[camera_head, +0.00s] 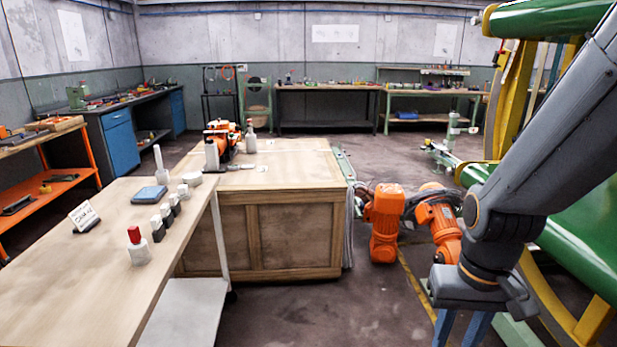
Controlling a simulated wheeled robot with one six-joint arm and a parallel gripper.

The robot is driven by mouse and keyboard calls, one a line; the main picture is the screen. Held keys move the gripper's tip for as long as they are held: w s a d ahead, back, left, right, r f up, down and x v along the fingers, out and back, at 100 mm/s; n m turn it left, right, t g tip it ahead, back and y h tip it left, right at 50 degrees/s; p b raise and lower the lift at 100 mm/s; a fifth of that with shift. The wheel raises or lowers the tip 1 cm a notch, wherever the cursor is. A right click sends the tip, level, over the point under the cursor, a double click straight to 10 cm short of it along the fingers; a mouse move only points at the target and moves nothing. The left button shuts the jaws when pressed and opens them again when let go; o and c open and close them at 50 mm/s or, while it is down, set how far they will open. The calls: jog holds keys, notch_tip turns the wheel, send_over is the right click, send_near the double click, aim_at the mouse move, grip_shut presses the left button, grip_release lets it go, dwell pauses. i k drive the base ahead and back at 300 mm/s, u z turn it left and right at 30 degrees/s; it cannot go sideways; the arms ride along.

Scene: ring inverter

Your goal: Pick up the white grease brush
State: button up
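A slim white upright piece (158,163), which looks like the white grease brush, stands on the wooden table at the left, behind the blue pad. It is small in view, so I cannot make out bristles. My gripper (460,331) hangs at the lower right, far from the table things. Its two blue fingers point down and stand apart, with nothing seen between them. The fingertips are cut off by the bottom edge of the picture.
On the table (85,290) are a red-capped white bottle (138,250), several small dark-and-white containers, a blue pad (149,194) and a sign card (84,216). Green-yellow machinery (590,240) stands right.

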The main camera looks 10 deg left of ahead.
aim_at(156, 148)
jog(key=i, duration=1.8)
jog(key=u, duration=0.55)
jog(key=i, duration=1.1)
jog(key=u, duration=1.7)
jog(key=i, duration=0.85)
jog(key=u, duration=0.75)
